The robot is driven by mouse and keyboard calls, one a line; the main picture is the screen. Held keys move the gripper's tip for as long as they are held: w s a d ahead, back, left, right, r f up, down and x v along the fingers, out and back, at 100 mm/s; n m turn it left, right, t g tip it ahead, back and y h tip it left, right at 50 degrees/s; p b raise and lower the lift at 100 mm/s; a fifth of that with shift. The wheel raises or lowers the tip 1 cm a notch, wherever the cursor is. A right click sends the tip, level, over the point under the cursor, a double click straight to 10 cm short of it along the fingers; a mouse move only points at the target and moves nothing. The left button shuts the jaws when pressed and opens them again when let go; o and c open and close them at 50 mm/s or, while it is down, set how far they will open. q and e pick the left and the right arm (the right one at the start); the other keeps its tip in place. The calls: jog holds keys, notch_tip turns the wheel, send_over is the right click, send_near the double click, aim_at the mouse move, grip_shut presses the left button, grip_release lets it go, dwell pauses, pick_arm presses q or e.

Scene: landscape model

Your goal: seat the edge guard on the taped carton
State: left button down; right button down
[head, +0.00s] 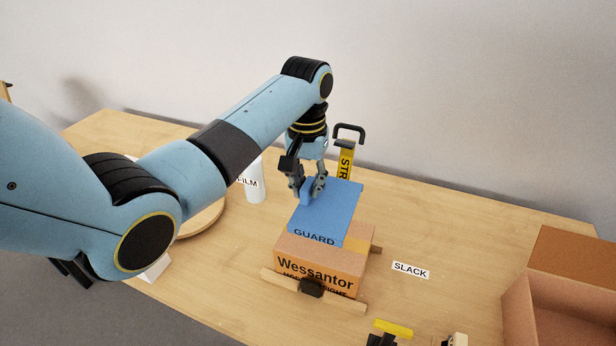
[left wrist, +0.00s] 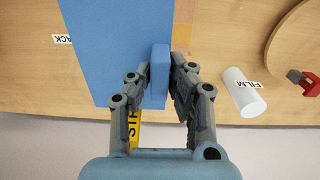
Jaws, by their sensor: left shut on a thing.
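The edge guard (head: 328,215) is a blue angled piece with GUARD printed on its front flap. It lies over the top of the carton (head: 318,262), a brown box marked Wessantor; whether it rests fully on the carton I cannot tell. My left gripper (head: 311,195) is shut on the guard's raised blue grip. In the left wrist view the fingers (left wrist: 161,85) press both sides of that grip, with the guard's flat blue face (left wrist: 115,45) beside it. The carton is mostly hidden there. My right gripper is not in view.
A white FILM roll (head: 254,182) stands behind my left arm. A yellow strap tool (head: 346,160) stands behind the carton. A wooden bar (head: 335,299) with a dark knob lies along the carton's front. A SLACK label (head: 411,270) and an open brown box (head: 560,300) are at right.

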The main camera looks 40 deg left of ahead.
aim_at(307, 205)
pick_arm(q)
jog(key=shift+f+b, duration=2.1)
jog(key=shift+f, duration=2.55)
jog(key=shift+p, duration=0.75)
jog(key=shift+f, duration=0.6)
jog(key=c, duration=1.1)
grip_release()
jog(key=shift+c, duration=0.2)
notch_tip(307, 205, up, 3)
jog(key=p, duration=0.3)
jog(key=shift+f, duration=0.2)
jog(key=shift+r+p, duration=0.7)
jog(key=shift+r, duration=1.5)
